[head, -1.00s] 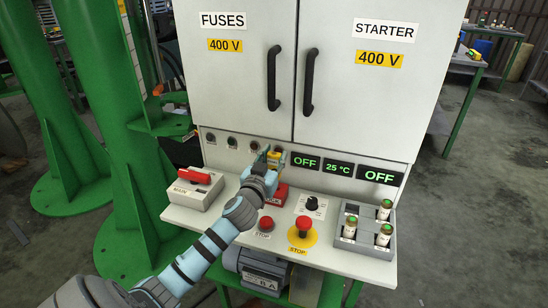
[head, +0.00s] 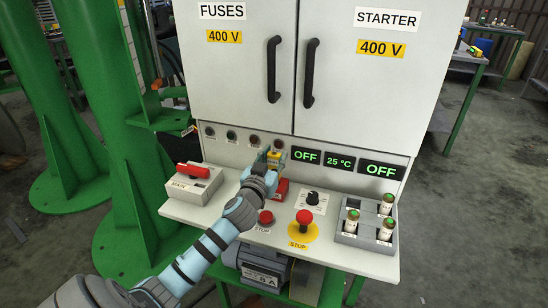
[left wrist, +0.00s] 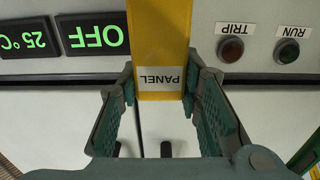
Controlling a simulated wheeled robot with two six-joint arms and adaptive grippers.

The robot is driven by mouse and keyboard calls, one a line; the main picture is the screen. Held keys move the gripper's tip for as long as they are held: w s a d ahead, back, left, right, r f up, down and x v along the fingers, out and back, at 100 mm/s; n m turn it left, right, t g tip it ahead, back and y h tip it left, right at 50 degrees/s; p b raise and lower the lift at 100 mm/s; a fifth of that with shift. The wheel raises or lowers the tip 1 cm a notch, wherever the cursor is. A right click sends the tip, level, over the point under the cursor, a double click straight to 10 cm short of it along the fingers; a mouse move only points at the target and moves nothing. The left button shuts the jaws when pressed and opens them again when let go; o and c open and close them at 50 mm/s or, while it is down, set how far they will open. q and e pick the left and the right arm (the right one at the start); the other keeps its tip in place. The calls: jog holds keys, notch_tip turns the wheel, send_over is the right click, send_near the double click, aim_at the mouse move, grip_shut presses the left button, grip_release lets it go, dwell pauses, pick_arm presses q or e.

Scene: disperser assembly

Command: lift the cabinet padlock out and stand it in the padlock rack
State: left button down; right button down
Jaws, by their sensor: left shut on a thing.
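My left gripper (head: 267,157) is shut on a yellow padlock (head: 275,158), in front of the lower strip of the cabinet. In the left wrist view the yellow padlock body (left wrist: 160,45) sits between the two fingertips (left wrist: 160,85). It carries a white label reading PANEL, upside down in that view. Its shackle does not show. A red block (head: 281,187) stands on the console shelf below the gripper, partly hidden by my left arm. I cannot tell whether it is the padlock rack. My right gripper is not in view.
The shelf holds a grey box with a red MAIN handle (head: 193,172), a red stop button (head: 265,217), a mushroom button (head: 303,217), a dark knob (head: 313,197) and a grey holder with fuses (head: 350,239). Cabinet door handles (head: 273,70) stick out above.

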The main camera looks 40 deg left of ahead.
pick_arm(q)
jog(key=shift+f+b, duration=0.95)
jog(key=shift+f, duration=0.15)
jog(key=c, duration=1.1)
grip_release()
jog(key=shift+s+d, duration=0.1)
jog(key=shift+s, duration=0.1)
jog(key=v, duration=1.1)
jog(key=shift+s+d, duration=0.1)
jog(key=shift+s, duration=0.2)
